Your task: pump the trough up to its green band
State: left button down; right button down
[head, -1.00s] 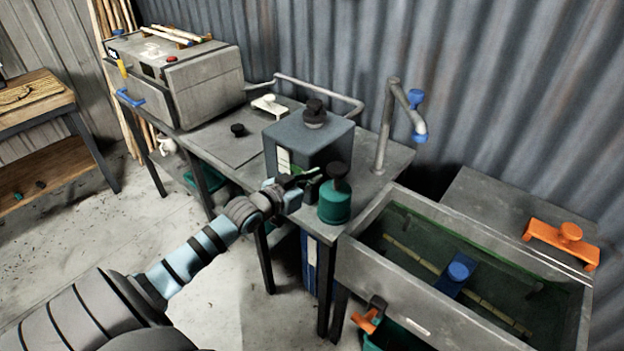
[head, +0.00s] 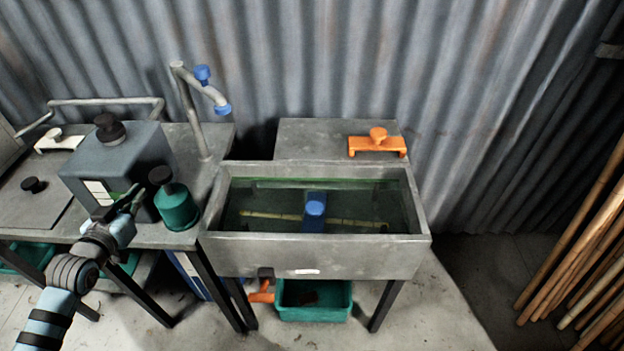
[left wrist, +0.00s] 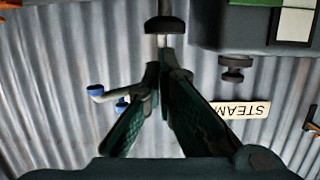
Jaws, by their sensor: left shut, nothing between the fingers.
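The grey trough (head: 320,260) stands in the middle of the head view with dark water in it. A thin green band (head: 350,182) runs along its inner back wall. A teal pump (head: 176,208) with a black knob (head: 160,175) stands on the bench left of the trough. My left gripper (head: 135,196) is shut and empty, just left of the pump. In the left wrist view, the shut fingertips (left wrist: 165,58) are close to the black knob (left wrist: 164,24) and its pale stem; I cannot tell whether they touch. My right gripper is not in view.
A blue clamp (head: 315,210) and a rattan rod (head: 265,216) lie in the trough. A bent pipe with blue fittings (head: 222,108) rises behind the pump. A grey box (head: 118,160) stands beside the gripper. An orange clamp (head: 377,145) sits behind the trough; a teal bin (head: 314,300) is below.

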pick_arm(q)
jog(key=r+b, duration=0.1)
jog(key=r, duration=0.1)
jog(key=r+b, duration=0.2)
jog(key=r, duration=0.1)
jog(key=shift+w+a+r, duration=0.25)
jog(key=shift+a+r, duration=0.05)
jog(key=b, duration=0.1)
send_over(158, 178)
notch_tip(158, 178, down, 2)
jog(key=shift+w+f, duration=0.1)
jog(key=shift+f, duration=0.15)
notch_tip(158, 178, down, 3)
jog(key=shift+d+r, duration=0.1)
jog(key=shift+s+f, duration=0.2)
jog(key=shift+f, duration=0.35)
jog(key=shift+f, duration=0.1)
